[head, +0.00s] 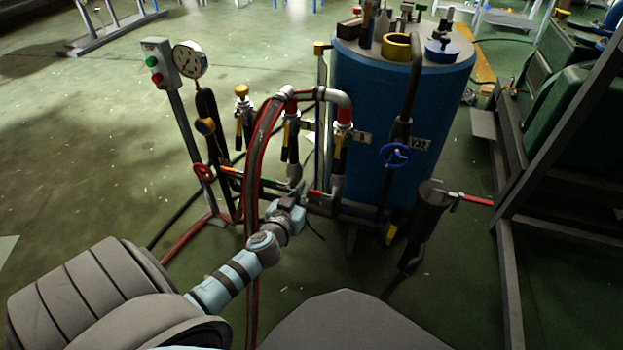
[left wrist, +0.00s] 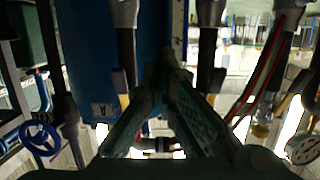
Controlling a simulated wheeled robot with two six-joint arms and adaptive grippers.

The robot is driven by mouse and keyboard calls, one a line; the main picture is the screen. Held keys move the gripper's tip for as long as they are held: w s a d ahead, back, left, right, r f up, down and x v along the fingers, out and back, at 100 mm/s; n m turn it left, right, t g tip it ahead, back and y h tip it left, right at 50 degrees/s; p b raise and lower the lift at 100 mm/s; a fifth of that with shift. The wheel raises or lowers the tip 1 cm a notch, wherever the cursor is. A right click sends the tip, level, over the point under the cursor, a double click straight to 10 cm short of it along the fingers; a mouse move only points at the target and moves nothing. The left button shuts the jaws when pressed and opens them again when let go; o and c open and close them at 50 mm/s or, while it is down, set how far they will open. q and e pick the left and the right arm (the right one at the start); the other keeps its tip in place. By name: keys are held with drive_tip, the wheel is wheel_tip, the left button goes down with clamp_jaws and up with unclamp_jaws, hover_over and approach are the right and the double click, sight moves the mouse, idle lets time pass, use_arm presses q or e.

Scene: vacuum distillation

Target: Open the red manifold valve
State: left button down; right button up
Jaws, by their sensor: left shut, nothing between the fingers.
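A red handwheel (head: 204,172) sits on the low pipework at the left in the head view. A red lever (head: 472,199) sticks out to the right of the dark pipe at the right. A small red part (head: 317,194) lies just right of my left gripper (head: 297,194). I cannot tell for sure which of these is the manifold valve. My left gripper is shut and empty, in front of the pipes by the blue tank. Its fingers (left wrist: 165,80) meet in the left wrist view, with a bit of red (left wrist: 160,145) partly hidden behind them. My right gripper is out of view.
The blue tank (head: 400,110) stands behind the pipes. A blue handwheel (head: 394,156) is at its front and also shows in the left wrist view (left wrist: 40,138). Red hoses (head: 262,150) hang close to my left arm. A gauge (head: 190,60) stands left; open floor lies beyond.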

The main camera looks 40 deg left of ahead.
use_arm(q)
drive_tip(key=b, duration=0.2)
hover_over(318, 194)
drive_tip(key=s+a, duration=0.1)
drive_tip(key=s, duration=0.1)
wheel_tip(318, 194, down, 2)
wheel_tip(318, 194, down, 4)
drive_tip(key=b, duration=0.3)
drive_tip(key=shift+w+a, duration=0.1)
drive_tip(key=shift+w, duration=0.05)
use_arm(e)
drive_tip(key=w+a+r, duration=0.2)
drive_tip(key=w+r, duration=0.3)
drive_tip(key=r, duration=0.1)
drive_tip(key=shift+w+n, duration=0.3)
use_arm(q)
drive_tip(key=shift+f, duration=0.15)
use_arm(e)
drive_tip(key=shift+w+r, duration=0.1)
